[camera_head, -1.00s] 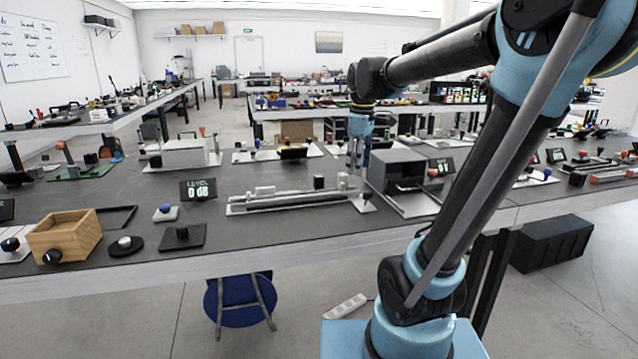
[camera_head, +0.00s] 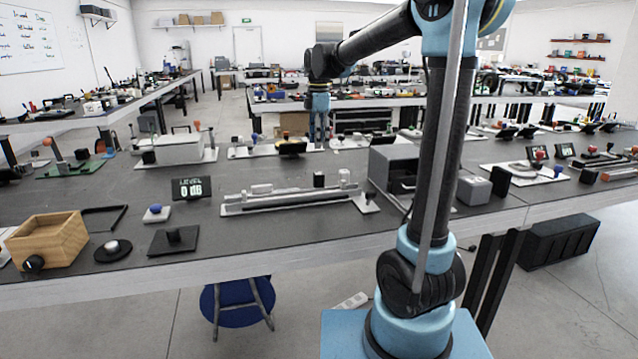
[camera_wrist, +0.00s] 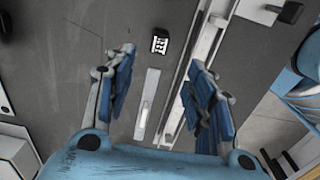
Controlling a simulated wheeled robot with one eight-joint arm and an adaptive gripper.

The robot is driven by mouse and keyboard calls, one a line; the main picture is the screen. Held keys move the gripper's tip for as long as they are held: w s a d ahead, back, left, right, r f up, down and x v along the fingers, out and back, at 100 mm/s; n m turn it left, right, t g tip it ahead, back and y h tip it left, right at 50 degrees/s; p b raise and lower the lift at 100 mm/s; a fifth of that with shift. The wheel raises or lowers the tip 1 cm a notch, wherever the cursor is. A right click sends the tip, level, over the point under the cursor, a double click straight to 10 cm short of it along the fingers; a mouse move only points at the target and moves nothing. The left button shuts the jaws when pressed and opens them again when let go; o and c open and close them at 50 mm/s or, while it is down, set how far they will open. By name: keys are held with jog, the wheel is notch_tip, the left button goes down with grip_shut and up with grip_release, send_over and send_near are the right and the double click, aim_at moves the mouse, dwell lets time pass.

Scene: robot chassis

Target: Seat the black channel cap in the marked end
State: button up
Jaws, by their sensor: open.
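A long light-grey channel (camera_head: 290,201) lies along the front half of the bench, and it also shows in the wrist view (camera_wrist: 207,50). A small black block (camera_head: 319,180), which looks like the cap, stands just behind the channel toward its right end. In the wrist view the block (camera_wrist: 160,44) has a white pattern on top and sits beside the channel, apart from it. My gripper (camera_head: 319,146) points down above the bench, raised and empty. In the wrist view its open fingers (camera_wrist: 162,60) spread wide, with the block just beyond the tips. I cannot make out the end mark.
A grey open-fronted box (camera_head: 397,160) stands right of the channel. A level display (camera_head: 192,189) stands to the left. A grey strip (camera_wrist: 147,105) lies beside the channel.

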aim_at(319, 173)
notch_tip(319, 173, down, 13)
jog(key=shift+f, duration=0.15)
dwell(0.6)
jog(key=shift+c, duration=0.3)
jog(key=c, duration=1)
